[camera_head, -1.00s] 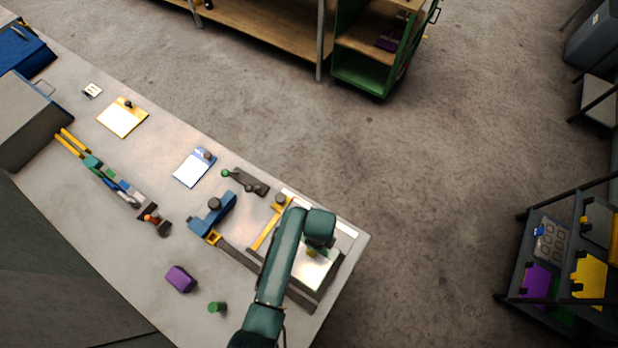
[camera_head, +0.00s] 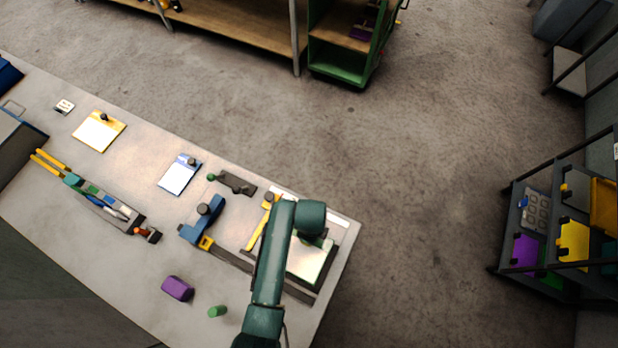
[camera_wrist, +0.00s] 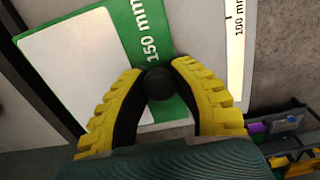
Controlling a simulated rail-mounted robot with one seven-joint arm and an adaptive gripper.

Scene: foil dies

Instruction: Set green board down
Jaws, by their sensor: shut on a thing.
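The green board (camera_wrist: 140,45) is a white plate with a green edge strip marked "150 mm". In the wrist view my gripper (camera_wrist: 160,80) has its yellow fingers closed on the board's round black knob (camera_wrist: 160,84). In the head view the board (camera_head: 308,262) shows beneath my arm at the right end of the table, and my arm hides part of it. The gripper itself is hidden there behind the arm. I cannot tell whether the board touches the surface under it.
A yellow-edged board (camera_head: 98,132) and a blue-edged board (camera_head: 178,178) lie on the grey table. A blue clamp-like tool (camera_head: 203,220), a purple block (camera_head: 177,288) and a green cylinder (camera_head: 217,311) are left of my arm. A dark rack (camera_head: 520,225) stands on the floor at right.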

